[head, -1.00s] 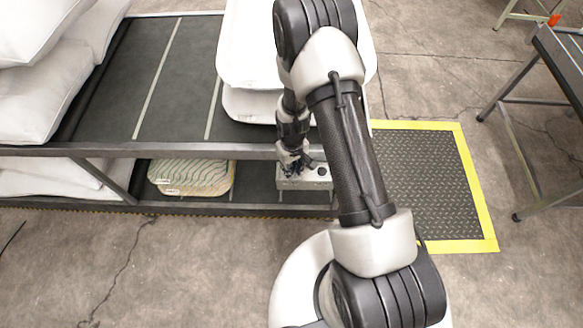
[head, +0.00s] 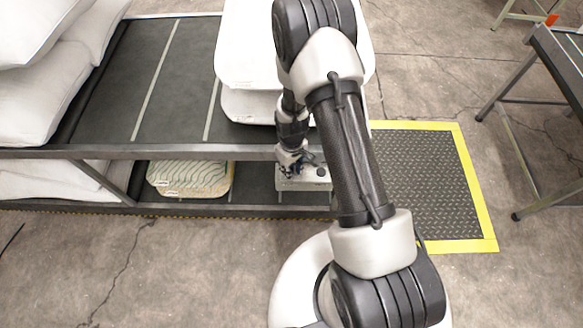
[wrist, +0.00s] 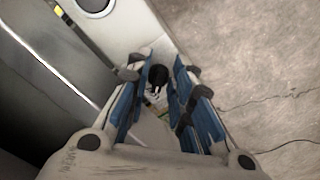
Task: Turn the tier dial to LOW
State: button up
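A pale grey control box (head: 303,184) hangs at the front edge of the rack, below its upper rail, with dark round parts on top. In the wrist view, a black dial (wrist: 157,76) sits on the pale panel (wrist: 137,22), with a small white marked patch by it. I cannot read its setting. My gripper (wrist: 158,92) is open, its blue-padded fingers on either side of the dial; I cannot tell whether they touch it. In the head view, my gripper (head: 296,166) is over the left part of the box and hides the dial there.
The rack (head: 170,80) holds white pillows (head: 40,90) at left and white stacked items (head: 245,50) beside my arm. A patterned cushion (head: 190,178) lies on the lower shelf. A yellow-edged mat (head: 430,180) and another table (head: 560,55) are at right.

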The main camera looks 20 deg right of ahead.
jog(key=shift+o, duration=1.3)
notch_tip(320, 180, up, 12)
